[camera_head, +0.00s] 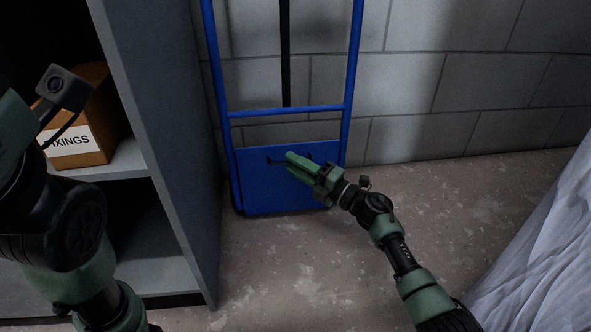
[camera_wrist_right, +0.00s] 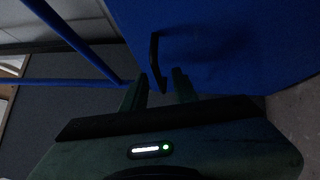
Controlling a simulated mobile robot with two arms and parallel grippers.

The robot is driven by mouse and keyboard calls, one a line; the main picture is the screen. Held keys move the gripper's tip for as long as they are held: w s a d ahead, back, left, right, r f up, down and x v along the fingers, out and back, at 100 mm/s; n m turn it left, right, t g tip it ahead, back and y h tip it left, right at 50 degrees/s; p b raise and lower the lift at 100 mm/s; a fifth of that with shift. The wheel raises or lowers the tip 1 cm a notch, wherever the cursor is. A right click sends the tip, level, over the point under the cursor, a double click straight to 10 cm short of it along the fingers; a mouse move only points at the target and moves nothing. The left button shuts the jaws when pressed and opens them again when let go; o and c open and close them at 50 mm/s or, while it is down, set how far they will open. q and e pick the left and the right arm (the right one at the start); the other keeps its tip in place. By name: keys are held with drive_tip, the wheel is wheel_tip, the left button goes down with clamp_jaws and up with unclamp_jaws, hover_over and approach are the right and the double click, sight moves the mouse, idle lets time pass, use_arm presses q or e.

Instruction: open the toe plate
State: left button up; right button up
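The blue toe plate (camera_head: 300,195) is folded up flat against the lower frame of a blue hand truck (camera_head: 289,112) by the wall. A thin black handle (camera_head: 273,160) is on its face; in the right wrist view the handle (camera_wrist_right: 155,55) sticks out toward me. My right gripper (camera_head: 289,164) is at the plate's upper middle, by the handle. In the right wrist view its fingers (camera_wrist_right: 159,88) are apart, with the handle's end between them; I see a gap beside it. My left arm is at the left edge of the head view; its fingers do not show.
A pale block wall (camera_head: 480,80) is behind. A whitish sheet (camera_head: 545,260) hangs at right. The concrete floor (camera_head: 290,270) before the plate is clear.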

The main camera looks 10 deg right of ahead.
clamp_jaws()
idle(1.5)
